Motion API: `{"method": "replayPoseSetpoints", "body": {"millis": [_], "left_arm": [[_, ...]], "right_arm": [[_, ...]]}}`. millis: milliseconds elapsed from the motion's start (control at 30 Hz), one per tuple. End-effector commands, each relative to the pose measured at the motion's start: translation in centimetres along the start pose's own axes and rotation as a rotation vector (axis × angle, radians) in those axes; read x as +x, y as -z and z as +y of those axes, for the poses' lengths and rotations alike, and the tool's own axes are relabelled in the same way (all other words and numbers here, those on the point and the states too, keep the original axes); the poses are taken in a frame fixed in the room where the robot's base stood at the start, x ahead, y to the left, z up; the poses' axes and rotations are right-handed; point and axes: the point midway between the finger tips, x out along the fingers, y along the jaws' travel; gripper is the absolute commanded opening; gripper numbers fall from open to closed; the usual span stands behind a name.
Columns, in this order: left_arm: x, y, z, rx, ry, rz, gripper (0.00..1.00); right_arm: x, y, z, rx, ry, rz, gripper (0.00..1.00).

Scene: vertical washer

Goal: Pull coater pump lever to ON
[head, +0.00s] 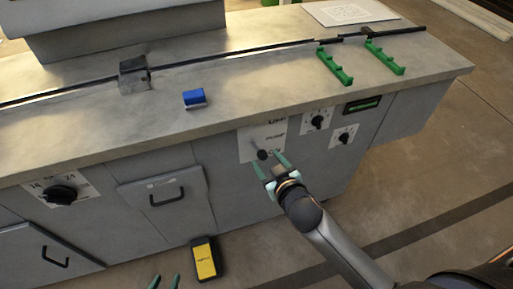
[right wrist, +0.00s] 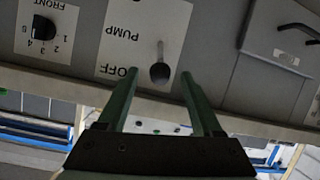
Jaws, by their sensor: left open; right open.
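The pump lever has a black knob (head: 262,155) on a pale shaft and stands out from a white plate (head: 250,143) on the machine's front. In the right wrist view, which is upside down, the knob (right wrist: 159,72) lies on the side of the OFF label (right wrist: 126,72), with PUMP beside it. My right gripper (head: 270,162) is open at the lever. Its fingertips (right wrist: 160,74) stand on either side of the knob; I cannot tell if either touches it. My left gripper (head: 165,281) is open and empty at the bottom edge, away from the lever.
Black dials (head: 317,122) sit right of the plate, under the worktop edge. A drawer with a black handle (head: 167,198) is to its left. A blue block (head: 194,98) and green brackets (head: 335,67) are on the worktop. A yellow and black box (head: 205,259) stands below.

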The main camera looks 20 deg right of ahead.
Motion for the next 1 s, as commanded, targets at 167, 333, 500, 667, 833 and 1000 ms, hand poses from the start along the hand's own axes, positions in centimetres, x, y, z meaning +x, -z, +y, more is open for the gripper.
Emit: {"method": "replayPoseSetpoints", "body": {"millis": [167, 333, 500, 667, 833, 1000], "left_arm": [[0.3, -0.2, 0.2, 0.000, -0.004, 0.000, 0.50], [0.6, 0.0, 0.4, 0.000, -0.010, 0.006, 0.50], [0.7, 0.2, 0.6, 0.001, -0.015, 0.011, 0.50], [0.8, 0.2, 0.6, 0.001, -0.015, 0.006, 0.50], [0.8, 0.1, 0.6, 0.001, -0.015, 0.005, 0.50], [0.8, 0.1, 0.6, 0.001, -0.014, 0.004, 0.50]], "right_arm": [[3.7, 0.0, 0.0, -0.001, -0.002, 0.001, 0.67], [6.3, 0.0, 0.0, -0.001, -0.001, 0.000, 0.67], [7.9, 0.0, 0.0, -0.001, 0.000, 0.000, 0.67], [8.5, 0.0, 0.0, 0.000, 0.000, 0.000, 0.67], [8.5, 0.0, 0.0, 0.000, 0.000, 0.000, 0.67], [8.5, 0.0, 0.0, 0.000, 0.000, 0.000, 0.57]]}}
